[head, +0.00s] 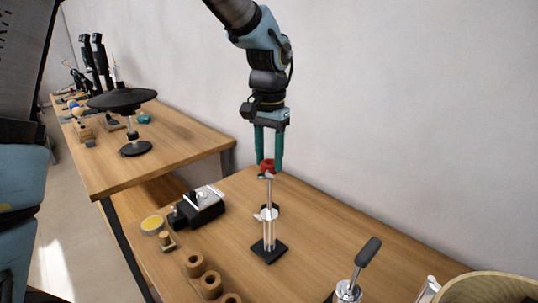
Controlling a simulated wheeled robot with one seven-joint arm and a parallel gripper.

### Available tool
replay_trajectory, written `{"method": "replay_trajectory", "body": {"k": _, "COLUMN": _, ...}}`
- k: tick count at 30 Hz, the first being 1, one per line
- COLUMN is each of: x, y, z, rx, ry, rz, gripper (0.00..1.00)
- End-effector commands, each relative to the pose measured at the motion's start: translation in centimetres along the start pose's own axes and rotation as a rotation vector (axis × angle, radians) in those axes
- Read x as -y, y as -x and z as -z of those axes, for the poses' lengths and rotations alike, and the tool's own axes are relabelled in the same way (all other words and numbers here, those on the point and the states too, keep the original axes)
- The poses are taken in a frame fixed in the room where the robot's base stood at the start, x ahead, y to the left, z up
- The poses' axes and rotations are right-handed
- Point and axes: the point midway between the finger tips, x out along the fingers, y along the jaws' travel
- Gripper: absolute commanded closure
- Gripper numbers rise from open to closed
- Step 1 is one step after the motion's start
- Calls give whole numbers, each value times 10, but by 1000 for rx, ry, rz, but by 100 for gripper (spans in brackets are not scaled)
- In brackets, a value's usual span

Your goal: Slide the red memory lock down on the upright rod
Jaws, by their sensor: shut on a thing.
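The upright rod (269,190) rises from a black square base (269,251) on the near table, with a thicker silver lower part (268,230). The red memory lock (267,166) is near the top of the rod. A small silver piece sits just under it. My gripper (268,160) points straight down from above, with its two teal fingers on either side of the red lock, shut on it. The exact contact of the fingertips with the lock is too small to make out.
A black device with a silver top (203,198) stands left of the rod. Several wooden rings (195,265) lie at the front left. A lever with a dark grip (367,252) stands at the front right. Bare tabletop (317,225) lies right of the rod; a wall is behind.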

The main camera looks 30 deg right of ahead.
Motion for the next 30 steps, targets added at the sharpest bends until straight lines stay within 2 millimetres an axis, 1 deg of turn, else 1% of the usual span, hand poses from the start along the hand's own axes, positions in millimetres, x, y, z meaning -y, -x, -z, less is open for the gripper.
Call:
{"method": "replay_trajectory", "body": {"k": 1, "x": 0, "y": -4, "z": 0, "rx": 0, "ry": 0, "rz": 0, "gripper": 100}}
{"method": "replay_trajectory", "body": {"k": 30, "x": 0, "y": -50, "z": 0, "rx": -1, "ry": 0, "rz": 0, "gripper": 100}}
